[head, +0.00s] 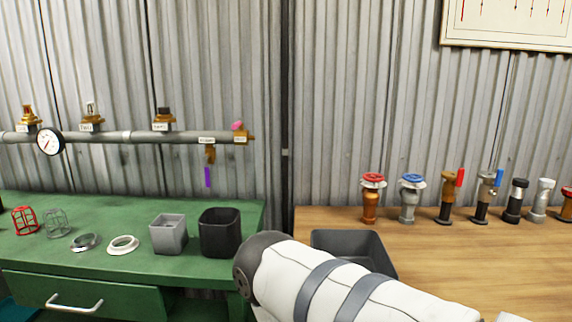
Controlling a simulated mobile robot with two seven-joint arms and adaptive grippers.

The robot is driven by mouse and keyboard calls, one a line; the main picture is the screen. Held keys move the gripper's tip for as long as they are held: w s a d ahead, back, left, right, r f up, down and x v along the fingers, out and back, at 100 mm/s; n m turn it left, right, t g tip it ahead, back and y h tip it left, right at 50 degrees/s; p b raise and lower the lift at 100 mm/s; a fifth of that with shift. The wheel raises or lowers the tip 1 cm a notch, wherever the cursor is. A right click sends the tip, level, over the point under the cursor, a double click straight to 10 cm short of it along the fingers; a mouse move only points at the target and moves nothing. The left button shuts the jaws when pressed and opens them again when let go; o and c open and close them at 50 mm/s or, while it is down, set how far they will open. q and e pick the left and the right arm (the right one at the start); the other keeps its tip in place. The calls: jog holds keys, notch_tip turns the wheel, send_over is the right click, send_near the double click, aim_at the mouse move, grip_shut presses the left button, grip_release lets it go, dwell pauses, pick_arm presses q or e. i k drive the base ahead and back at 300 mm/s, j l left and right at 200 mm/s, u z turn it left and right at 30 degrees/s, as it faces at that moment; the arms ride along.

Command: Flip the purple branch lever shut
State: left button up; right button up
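The purple branch lever (208,177) hangs straight down below a small brass valve (210,154) on the underside of the horizontal grey pipe (110,137), near the pipe's right end. Small labels sit on the pipe above it and at the brass end fitting, which has a pink top (237,126). Nothing touches the lever. My white and grey arm crosses the lower right of the head view, well below and to the right of the lever. Neither gripper shows in this view.
The green workbench (120,280) below the pipe holds a grey bin (168,233), a black bin (220,232), rings and wire cages. The wooden table (430,255) at right holds a dark tray (352,247) and several valves. The space before the lever is clear.

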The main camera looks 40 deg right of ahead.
aim_at(205, 158)
jog(key=i+z, duration=0.15)
jog(key=z, duration=0.2)
jog(key=i+z, duration=0.15)
jog(key=z, duration=0.15)
jog(key=i+j+z, duration=0.1)
jog(key=z, duration=0.25)
jog(key=j, duration=0.45)
